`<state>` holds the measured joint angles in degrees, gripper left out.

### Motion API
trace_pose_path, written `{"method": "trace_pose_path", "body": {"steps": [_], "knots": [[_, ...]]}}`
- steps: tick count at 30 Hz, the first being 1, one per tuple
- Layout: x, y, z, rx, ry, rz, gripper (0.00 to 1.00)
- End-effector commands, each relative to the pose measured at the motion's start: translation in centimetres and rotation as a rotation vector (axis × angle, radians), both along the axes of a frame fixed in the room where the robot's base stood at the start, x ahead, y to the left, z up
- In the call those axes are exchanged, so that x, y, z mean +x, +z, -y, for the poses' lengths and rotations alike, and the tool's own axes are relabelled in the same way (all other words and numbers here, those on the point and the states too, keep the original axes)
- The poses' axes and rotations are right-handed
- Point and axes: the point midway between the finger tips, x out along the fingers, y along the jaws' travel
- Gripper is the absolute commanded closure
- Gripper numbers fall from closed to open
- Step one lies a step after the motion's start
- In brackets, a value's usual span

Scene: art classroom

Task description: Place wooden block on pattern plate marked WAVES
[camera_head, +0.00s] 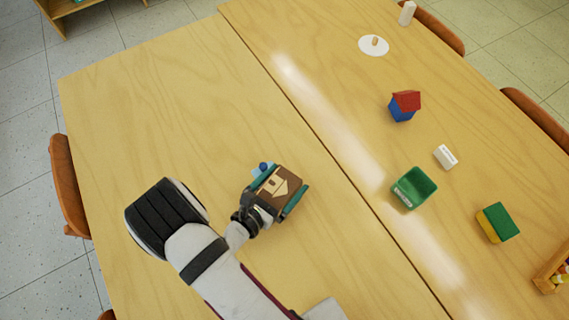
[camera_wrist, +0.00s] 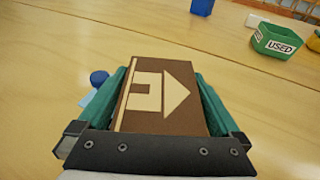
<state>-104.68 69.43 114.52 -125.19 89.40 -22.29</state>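A brown block (camera_head: 284,184) with a cream arrow-like shape and a bracket shape on its face is between the two teal fingers of my gripper (camera_head: 279,191). The wrist view shows the block (camera_wrist: 160,98) close up, with a finger along each side; the fingers appear closed on it. My gripper is over the left part of the table. Just beyond it, a light-blue piece with a dark-blue round knob (camera_head: 263,166) is partly hidden by the gripper. No plate with the word WAVES can be read in either view.
On the right table (camera_head: 330,60) are a red-and-blue block (camera_head: 404,106), a small white block (camera_head: 446,156), a green bin (camera_head: 404,199) reading USED in the wrist view, a green-and-yellow block (camera_head: 498,222) and a white disc (camera_head: 365,47). The left table's far part is clear.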

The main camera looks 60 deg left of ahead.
Motion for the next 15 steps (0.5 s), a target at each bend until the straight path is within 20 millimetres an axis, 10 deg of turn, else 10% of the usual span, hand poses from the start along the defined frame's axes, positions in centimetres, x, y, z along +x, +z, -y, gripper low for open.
{"method": "trace_pose_path", "body": {"steps": [7,15], "knots": [[-0.8,0.5,0.2,0.000,0.004,0.000,0.00],[-6.1,2.1,2.4,0.003,0.006,-0.001,0.00]]}}
